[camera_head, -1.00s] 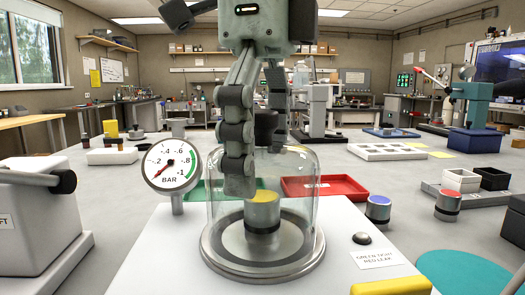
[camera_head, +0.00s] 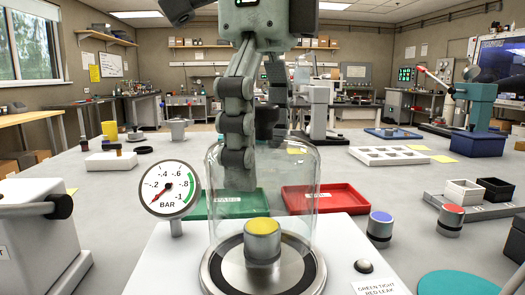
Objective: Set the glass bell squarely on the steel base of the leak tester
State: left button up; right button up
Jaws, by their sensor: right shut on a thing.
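The clear glass bell (camera_head: 306,190) hangs upright under my right gripper (camera_head: 257,160). The gripper is shut on the bell's dark knob (camera_head: 265,122), with one finger hiding part of the glass. Below is the round steel base (camera_head: 216,272) of the leak tester, cut off by the bottom edge. A grey cylinder with a yellow top (camera_head: 262,228) stands on the base, with the bell in line above and around it in the picture. The bell's lower rim is hard to see, so its exact gap to the base cannot be told. My left gripper is out of view.
A pressure gauge (camera_head: 170,188) stands left of the base. Green (camera_head: 225,205) and red (camera_head: 340,201) trays lie behind. Blue-topped (camera_head: 380,228) and red-topped (camera_head: 450,220) cylinders stand right. A white box with a black-ended handle (camera_head: 35,240) is at left.

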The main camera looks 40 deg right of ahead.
aim_at(262, 106)
jog(key=shift+r+p, duration=0.55)
jog(key=shift+r, duration=0.2)
jog(key=shift+p, duration=0.4)
dwell(1.2)
jog(key=shift+f+b, duration=1.9)
jog(key=shift+f, duration=0.7)
jog(key=shift+s+a+f, duration=0.1)
jog(key=shift+s+f, duration=0.05)
jog(key=shift+f, duration=0.15)
jog(key=o, duration=1.1)
jog(key=shift+b, duration=0.3)
jog(key=r, duration=0.7)
jog(key=shift+s+a, duration=0.15)
jog(key=shift+a, duration=0.15)
jog(key=shift+r, duration=0.75)
